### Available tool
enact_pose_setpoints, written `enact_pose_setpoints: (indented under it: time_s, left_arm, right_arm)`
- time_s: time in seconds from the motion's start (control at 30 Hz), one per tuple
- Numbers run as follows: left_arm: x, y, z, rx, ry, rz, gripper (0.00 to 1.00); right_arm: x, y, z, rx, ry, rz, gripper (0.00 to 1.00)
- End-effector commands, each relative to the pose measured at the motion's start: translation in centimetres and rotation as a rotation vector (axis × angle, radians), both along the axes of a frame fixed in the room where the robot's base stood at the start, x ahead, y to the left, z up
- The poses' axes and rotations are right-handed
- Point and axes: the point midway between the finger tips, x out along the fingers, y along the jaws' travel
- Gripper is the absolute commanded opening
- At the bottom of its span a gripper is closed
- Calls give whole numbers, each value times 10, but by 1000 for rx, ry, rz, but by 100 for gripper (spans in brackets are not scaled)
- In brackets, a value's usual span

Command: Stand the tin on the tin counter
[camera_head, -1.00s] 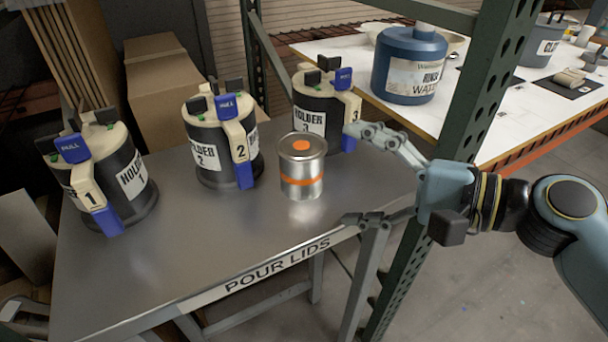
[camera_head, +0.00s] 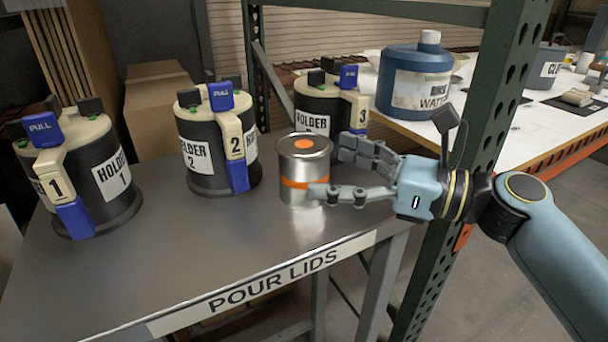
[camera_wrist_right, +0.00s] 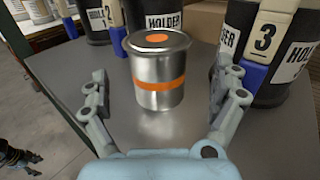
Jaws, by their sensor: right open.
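The tin (camera_head: 303,170) is a silver can with an orange band and an orange dot on its lid. It stands upright on the metal table marked POUR LIDS (camera_head: 150,270), in front of holder 3 (camera_head: 313,118). My right gripper (camera_head: 338,172) is open at the tin's right side, its fingers pointing toward it. In the right wrist view the tin (camera_wrist_right: 159,88) stands ahead between the spread fingers (camera_wrist_right: 160,98), with a gap visible on both sides. My left gripper is not in view. I cannot tell which surface is the tin counter.
Holder 1 (camera_head: 100,130) and holder 2 (camera_head: 195,157) stand left of the tin. A green rack post (camera_head: 490,130) rises behind my right wrist. A white table beyond bears a blue rinse-water jug (camera_head: 408,105). The front left of the metal table is clear.

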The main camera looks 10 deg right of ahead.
Motion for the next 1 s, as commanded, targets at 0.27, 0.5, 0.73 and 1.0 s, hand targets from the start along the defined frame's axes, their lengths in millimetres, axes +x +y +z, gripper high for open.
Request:
enact_pose_setpoints:
  time_s: [0.27, 0.5, 0.73, 1.0]
  left_arm:
    - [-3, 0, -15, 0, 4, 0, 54]
    - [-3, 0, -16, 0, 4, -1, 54]
    - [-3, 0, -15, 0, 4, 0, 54]
    - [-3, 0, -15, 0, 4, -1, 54]
  right_arm:
    - [22, 35, -2, 3, -2, 0, 97]
    - [26, 42, -1, 0, 0, 0, 97]
    - [26, 42, -1, 0, 0, 0, 77]
    - [26, 42, -1, 0, 0, -1, 42]
